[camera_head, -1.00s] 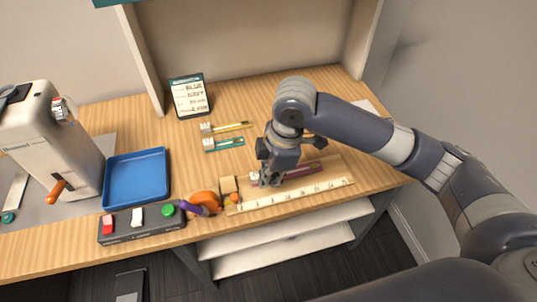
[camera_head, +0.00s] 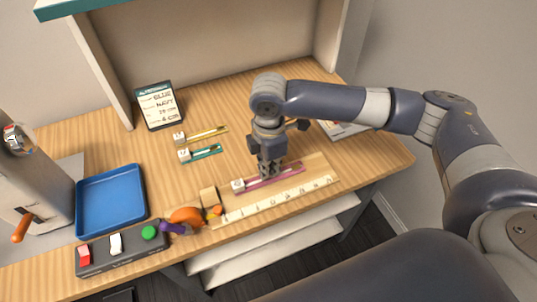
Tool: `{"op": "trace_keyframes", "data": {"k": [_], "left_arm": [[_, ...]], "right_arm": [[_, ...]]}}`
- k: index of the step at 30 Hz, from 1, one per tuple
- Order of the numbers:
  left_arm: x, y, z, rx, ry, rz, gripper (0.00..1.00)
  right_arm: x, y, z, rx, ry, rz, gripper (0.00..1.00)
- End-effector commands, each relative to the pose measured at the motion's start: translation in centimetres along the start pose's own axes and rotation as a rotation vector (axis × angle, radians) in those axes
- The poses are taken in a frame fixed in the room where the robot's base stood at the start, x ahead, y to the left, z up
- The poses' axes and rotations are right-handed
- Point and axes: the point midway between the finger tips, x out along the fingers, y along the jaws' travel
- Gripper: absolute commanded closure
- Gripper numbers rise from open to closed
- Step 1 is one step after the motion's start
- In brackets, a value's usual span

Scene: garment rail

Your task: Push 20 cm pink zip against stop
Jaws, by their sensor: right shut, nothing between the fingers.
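The pink zip (camera_head: 286,174) lies lengthwise on the pale wooden measuring board (camera_head: 322,168), behind its ruler strip (camera_head: 280,202). A white tag (camera_head: 238,185) sits at its left end. The stop, a small wooden block (camera_head: 209,196), stands at the board's left end, with a gap between it and the tag. My right gripper (camera_head: 267,173) points down over the left half of the zip, shut and empty, just right of the tag. It hides part of the zip; I cannot tell if the tips touch it. My left gripper is not in view.
A yellow zip (camera_head: 208,132) and a teal zip (camera_head: 206,152) lie behind the board. An orange and purple tape tool (camera_head: 186,217) is left of the stop. A blue tray (camera_head: 110,200), a button box (camera_head: 122,249) and an order card (camera_head: 159,105) stand farther left.

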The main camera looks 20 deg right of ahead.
Motion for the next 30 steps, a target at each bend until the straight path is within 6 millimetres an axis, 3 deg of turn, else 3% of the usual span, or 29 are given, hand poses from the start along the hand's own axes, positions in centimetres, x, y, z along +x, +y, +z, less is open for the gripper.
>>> {"op": "trace_keyframes", "data": {"k": [1,4,9,23,30], "left_arm": [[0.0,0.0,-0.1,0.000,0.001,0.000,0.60],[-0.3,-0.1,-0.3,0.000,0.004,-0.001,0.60],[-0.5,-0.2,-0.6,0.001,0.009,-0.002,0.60],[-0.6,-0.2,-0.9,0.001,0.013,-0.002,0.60],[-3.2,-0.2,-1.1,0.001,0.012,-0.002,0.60]], "right_arm": [[0.7,-0.1,-0.3,-0.002,0.002,-0.001,1.00],[0.3,0.0,-2.2,-0.006,0.002,0.002,1.00],[0.4,0.0,-3.6,-0.003,0.001,0.001,1.00],[0.4,0.0,-4.1,0.000,0.000,0.000,1.00],[-0.2,-0.1,-6.0,-0.002,0.002,-0.003,1.00]]}}
